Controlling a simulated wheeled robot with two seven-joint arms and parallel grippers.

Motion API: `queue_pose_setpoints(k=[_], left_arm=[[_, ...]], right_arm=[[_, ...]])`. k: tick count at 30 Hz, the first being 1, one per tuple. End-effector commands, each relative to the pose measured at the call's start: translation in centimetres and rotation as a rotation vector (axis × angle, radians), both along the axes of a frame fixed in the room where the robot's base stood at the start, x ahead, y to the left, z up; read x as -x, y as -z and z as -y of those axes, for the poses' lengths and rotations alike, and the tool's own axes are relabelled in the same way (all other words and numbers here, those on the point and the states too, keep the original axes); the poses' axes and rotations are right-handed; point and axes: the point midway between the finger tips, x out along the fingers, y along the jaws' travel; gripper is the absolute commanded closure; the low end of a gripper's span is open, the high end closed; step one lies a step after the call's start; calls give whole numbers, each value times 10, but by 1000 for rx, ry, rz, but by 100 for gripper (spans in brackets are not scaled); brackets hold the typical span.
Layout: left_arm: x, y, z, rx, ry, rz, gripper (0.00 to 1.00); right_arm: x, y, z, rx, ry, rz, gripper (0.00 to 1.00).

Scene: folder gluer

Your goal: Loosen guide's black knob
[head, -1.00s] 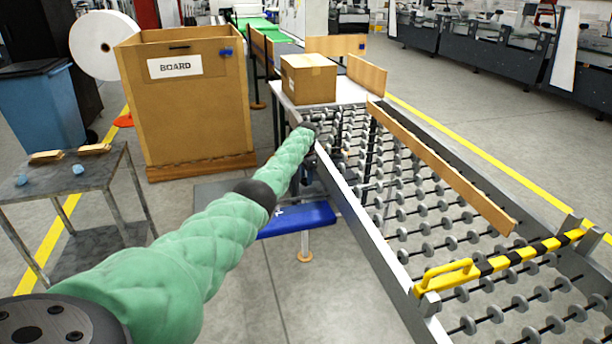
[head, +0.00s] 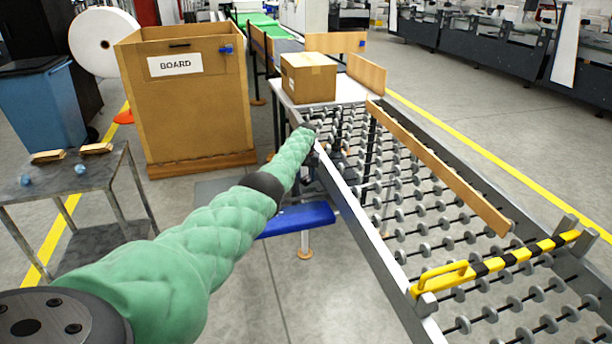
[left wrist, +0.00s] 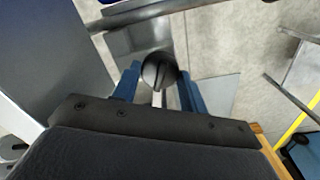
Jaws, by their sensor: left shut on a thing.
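The black knob (left wrist: 158,70) is round with a slot-like line across its face. In the left wrist view it sits between the two blue fingers of my left gripper (left wrist: 157,88), which is shut on it. In the head view my green-sleeved left arm reaches to the near left side rail of the roller conveyor, by its far end. The arm's end hides the knob there, and the fingers cannot be made out. A long wooden guide board (head: 440,166) runs along the conveyor. My right gripper is in neither view.
The roller conveyor (head: 345,200) fills the right side, with a yellow-and-black bar (head: 500,262) across its near end. A carton (head: 308,78) stands at its far end. A large board bin (head: 190,110) and a metal side table (head: 75,185) stand left.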

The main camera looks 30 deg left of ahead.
Motion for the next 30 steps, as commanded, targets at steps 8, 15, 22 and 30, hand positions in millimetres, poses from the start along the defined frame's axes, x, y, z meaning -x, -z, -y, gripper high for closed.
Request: queue_pose_setpoints(k=[8, 15, 22, 30], left_arm=[[0, 0, 1, 1, -168, -2, 80], [0, 1, 1, 0, -241, -2, 80], [0, 1, 1, 1, -261, -2, 80], [0, 1, 1, 1, -261, -2, 80]], right_arm=[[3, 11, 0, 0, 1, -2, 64], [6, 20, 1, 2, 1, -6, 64], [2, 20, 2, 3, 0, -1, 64], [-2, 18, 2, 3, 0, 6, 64]])
